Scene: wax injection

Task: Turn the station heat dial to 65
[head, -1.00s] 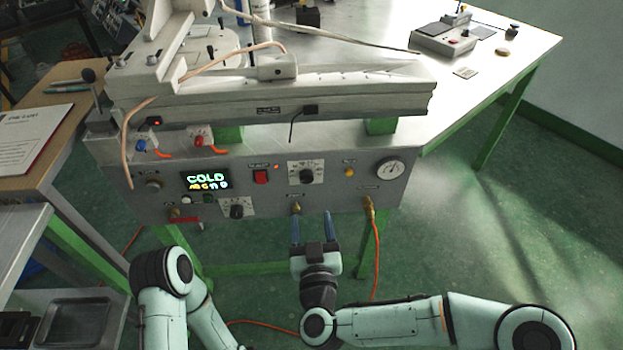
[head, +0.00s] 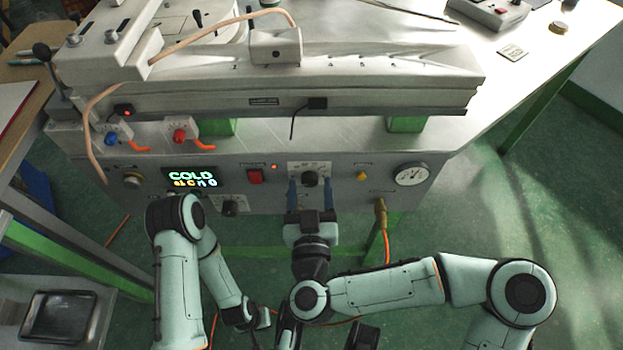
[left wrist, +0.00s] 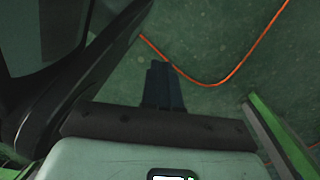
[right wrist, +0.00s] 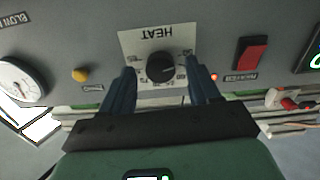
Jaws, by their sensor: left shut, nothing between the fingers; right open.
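The heat dial is a black knob (head: 310,179) on a white scale plate (head: 309,168) on the station's front panel. In the right wrist view the knob (right wrist: 161,68) appears upside down under the word HEAT. My right gripper (head: 311,186) is open, its blue fingers on either side of the knob in the picture. In the right wrist view its fingertips (right wrist: 161,78) flank the plate's lower part; I cannot tell whether they touch the knob. The knob's exact setting is too small to read. My left gripper (left wrist: 165,75) is shut and empty, low over the green floor.
A brass fitting (head: 380,213) with an orange hose hangs right of my right gripper.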

